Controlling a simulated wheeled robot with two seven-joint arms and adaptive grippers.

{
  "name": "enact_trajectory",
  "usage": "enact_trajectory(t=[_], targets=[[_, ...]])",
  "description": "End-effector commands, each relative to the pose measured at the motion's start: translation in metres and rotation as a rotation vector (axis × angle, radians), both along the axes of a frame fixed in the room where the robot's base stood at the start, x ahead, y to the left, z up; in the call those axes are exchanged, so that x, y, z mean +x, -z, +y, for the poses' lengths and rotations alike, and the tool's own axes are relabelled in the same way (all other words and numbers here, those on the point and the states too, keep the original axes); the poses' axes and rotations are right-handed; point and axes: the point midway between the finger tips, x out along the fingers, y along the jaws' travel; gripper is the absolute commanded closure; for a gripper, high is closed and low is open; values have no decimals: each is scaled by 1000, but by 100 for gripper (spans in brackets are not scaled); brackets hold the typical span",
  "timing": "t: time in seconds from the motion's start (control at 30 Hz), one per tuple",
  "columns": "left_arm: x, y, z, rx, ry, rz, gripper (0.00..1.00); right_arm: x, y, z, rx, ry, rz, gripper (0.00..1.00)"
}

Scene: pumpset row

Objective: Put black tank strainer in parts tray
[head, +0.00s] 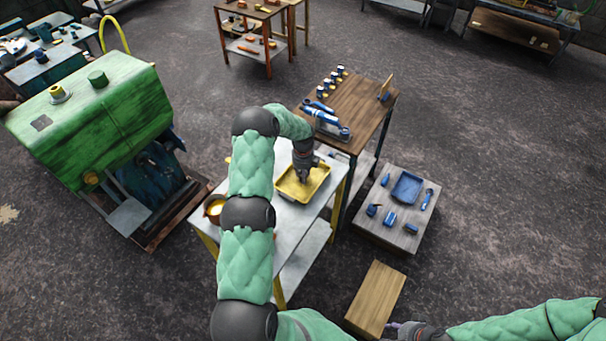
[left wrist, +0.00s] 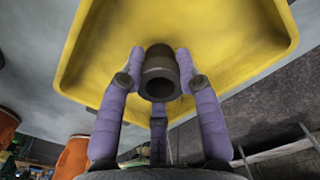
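The yellow parts tray (head: 318,190) lies on the light-topped table in the head view. My left gripper (head: 303,178) points down over the tray. In the left wrist view, the purple fingers of my left gripper (left wrist: 160,80) close around a dark hollow cylinder, the black tank strainer (left wrist: 159,83). The yellow tray (left wrist: 100,60) fills the background behind it. I cannot tell whether the strainer touches the tray floor. The strainer is hardly visible in the head view. My right gripper (head: 408,330) is at the bottom edge, with its fingers mostly out of sight.
A brown bowl (head: 214,208) sits at the table's left edge. A green tank machine (head: 92,120) stands to the left. A wooden table (head: 362,100) with blue tools is behind. A low table (head: 410,230) with a blue tray and a wooden box (head: 376,298) stand to the right.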

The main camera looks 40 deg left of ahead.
Motion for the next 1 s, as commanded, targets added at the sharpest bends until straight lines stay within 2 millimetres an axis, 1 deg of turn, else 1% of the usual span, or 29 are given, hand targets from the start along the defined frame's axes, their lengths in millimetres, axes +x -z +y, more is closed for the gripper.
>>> enact_trajectory(t=[0.03, 0.07, 0.1, 0.4, 0.53, 0.67, 0.8, 1.0], targets=[[0, 0, 0, 0, 0, 0, 52, 0, 0, 0, 0, 0, 0, 60], [0, 0, 0, 0, 0, 0, 44, 0, 0, 0, 0, 0, 0, 60], [0, 0, 0, 0, 0, 0, 43, 0, 0, 0, 0, 0, 0, 60], [0, -1, 0, 0, 0, 0, 43, 0, -1, 0, 0, 0, 0, 60], [1, -8, 1, 1, 0, -1, 43, 0, -4, 0, 0, 0, 0, 60], [0, -28, 0, 0, -1, -2, 43, 0, -6, 0, 0, 0, 0, 60], [0, -57, 1, 1, -1, -2, 43, 0, -10, 0, 0, 0, 0, 60], [1, -95, 0, 0, 0, -2, 43, 0, -14, 0, 0, 0, 0, 60]])
